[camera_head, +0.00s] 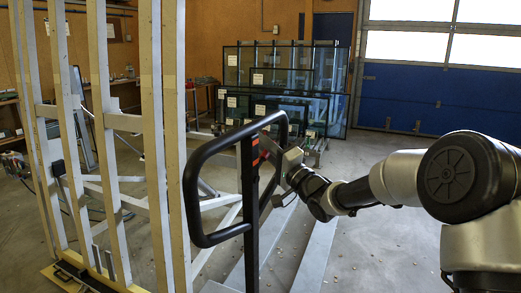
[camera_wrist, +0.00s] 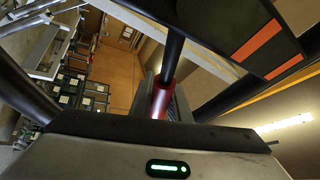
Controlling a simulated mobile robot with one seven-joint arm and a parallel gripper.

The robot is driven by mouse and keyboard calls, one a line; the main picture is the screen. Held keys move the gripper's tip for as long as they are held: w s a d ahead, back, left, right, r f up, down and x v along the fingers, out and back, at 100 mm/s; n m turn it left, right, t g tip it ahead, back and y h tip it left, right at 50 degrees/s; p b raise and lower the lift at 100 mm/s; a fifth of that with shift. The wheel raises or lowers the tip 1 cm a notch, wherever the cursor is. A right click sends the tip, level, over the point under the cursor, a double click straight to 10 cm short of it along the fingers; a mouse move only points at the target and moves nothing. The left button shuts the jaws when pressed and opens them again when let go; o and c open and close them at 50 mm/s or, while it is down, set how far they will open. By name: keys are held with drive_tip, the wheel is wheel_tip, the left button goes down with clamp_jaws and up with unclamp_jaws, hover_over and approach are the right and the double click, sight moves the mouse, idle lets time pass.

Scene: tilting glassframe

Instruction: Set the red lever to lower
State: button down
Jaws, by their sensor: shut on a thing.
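The red lever (camera_wrist: 161,98) shows in the wrist view as a short red sleeve on a dark rod, in front of my gripper (camera_wrist: 163,108). In the head view my gripper (camera_head: 274,150) reaches in from the right to the black upright post, just inside the black looped handle (camera_head: 193,190). It is shut on the red lever there. The lever is mostly hidden in the head view; only small red-orange patches show by the post. The lever's exact setting cannot be told.
A tall frame of pale uprights (camera_head: 153,120) stands at the left, close to the handle. Framed glass panes (camera_head: 285,65) stand behind. In the wrist view a black panel with orange stripes (camera_wrist: 255,40) is close by. Open floor (camera_head: 380,250) lies at the right.

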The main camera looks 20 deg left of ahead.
drive_tip(key=shift+r, duration=0.15)
drive_tip(key=c, duration=1.7)
unclamp_jaws()
drive_tip(key=shift+o, duration=0.2)
drive_tip(key=v, duration=1.7)
drive_tip(key=shift+f+p, duration=0.25)
drive_tip(key=shift+p, duration=0.15)
drive_tip(key=shift+d, duration=0.15)
